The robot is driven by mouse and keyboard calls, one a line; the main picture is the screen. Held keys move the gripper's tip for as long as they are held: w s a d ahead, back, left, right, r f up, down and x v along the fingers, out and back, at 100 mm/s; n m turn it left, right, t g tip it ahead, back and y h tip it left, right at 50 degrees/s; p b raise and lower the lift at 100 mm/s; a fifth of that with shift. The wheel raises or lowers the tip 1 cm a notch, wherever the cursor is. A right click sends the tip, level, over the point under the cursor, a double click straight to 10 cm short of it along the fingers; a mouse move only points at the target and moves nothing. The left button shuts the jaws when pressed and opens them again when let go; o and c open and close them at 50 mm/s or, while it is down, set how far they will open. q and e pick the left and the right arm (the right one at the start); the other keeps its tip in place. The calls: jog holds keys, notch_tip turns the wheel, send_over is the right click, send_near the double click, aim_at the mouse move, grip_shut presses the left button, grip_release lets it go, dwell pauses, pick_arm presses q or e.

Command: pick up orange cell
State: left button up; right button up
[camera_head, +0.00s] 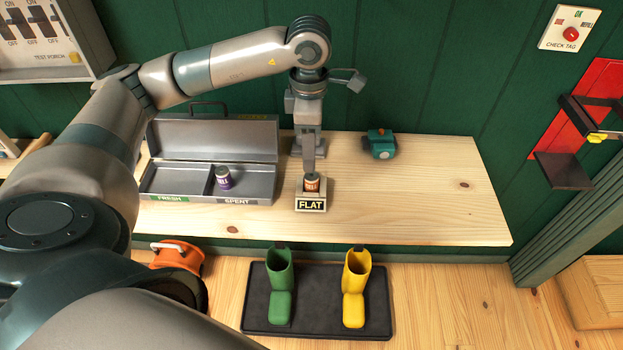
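The orange cell (312,185) stands upright in a small light block labelled FLAT (310,205) on the wooden bench. My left gripper (311,172) points straight down directly over the orange cell, with its fingertips at or just above the cell's top. The fingers line up one behind the other in this view, so I cannot tell whether they are open or closed on the cell. My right gripper is not in view.
An open grey metal box (262,190) stands left of the block. A purple cell (222,178) is in its SPENT compartment; FRESH looks empty. A teal device (380,144) sits behind right. The bench's right part (440,205) is clear. Boots stand on a mat (318,318) below.

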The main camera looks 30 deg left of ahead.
aim_at(312, 176)
pick_arm(q)
jog(key=shift+f, duration=1.15)
jog(key=shift+d+f+p, duration=0.15)
jog(key=shift+f+p, duration=0.55)
jog(key=shift+p, duration=0.3)
notch_tip(312, 176, down, 3)
jog(key=shift+d+p, duration=0.1)
jog(key=shift+p, duration=0.55)
jog(key=shift+f, duration=0.45)
grip_shut()
